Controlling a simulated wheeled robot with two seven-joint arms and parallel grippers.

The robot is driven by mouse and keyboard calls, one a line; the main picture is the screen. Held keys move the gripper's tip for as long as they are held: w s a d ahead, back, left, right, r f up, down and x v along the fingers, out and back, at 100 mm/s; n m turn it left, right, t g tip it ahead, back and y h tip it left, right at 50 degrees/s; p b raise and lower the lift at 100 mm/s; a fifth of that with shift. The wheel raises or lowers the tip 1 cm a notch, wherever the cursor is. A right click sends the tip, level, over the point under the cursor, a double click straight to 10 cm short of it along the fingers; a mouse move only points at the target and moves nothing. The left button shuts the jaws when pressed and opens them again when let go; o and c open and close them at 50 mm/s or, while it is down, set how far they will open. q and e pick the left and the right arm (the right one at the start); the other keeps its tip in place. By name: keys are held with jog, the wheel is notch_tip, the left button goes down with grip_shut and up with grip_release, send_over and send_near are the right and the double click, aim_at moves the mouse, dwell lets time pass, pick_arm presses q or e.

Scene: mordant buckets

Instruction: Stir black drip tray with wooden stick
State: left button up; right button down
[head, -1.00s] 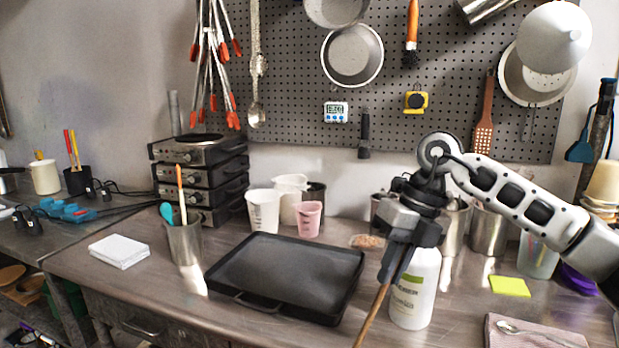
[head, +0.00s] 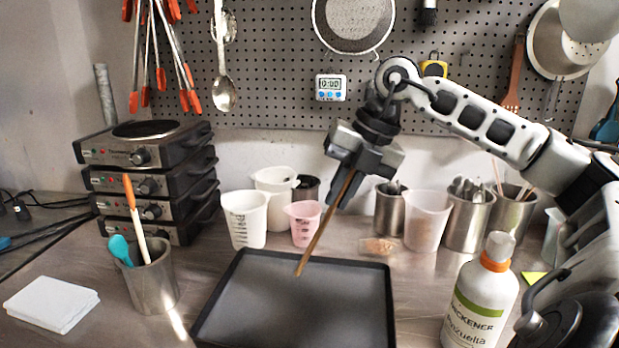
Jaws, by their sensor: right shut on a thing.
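The black drip tray (head: 290,312) lies flat on the metal bench, its near edge cut off by the bottom of the head view. My right gripper (head: 343,188) is above the tray's far right side, shut on the wooden stick (head: 322,230). The stick slants down to the left, and its lower end shows over the far part of the tray. I cannot tell whether the tip touches the tray floor. The tray looks empty. My left gripper is not in view.
A white bottle with an orange neck (head: 481,295) stands right of the tray. A metal cup with utensils (head: 152,283) and a white pad (head: 50,303) are on the left. A white measuring cup (head: 245,219) and a pink cup (head: 303,222) stand behind the tray.

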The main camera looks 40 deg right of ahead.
jog(key=shift+w+f, duration=0.1)
jog(key=shift+w, duration=0.2)
jog(key=shift+f+b, duration=0.15)
jog(key=shift+b, duration=0.3)
pick_arm(q)
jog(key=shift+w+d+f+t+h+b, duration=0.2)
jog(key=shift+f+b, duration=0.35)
jog(key=shift+b, duration=0.75)
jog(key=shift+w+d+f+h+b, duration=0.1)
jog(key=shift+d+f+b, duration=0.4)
jog(key=shift+b, duration=0.8)
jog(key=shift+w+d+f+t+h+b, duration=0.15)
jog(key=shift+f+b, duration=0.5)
jog(key=shift+b, duration=0.65)
pick_arm(e)
notch_tip(320, 180, down, 8)
jog(key=shift+s, duration=0.15)
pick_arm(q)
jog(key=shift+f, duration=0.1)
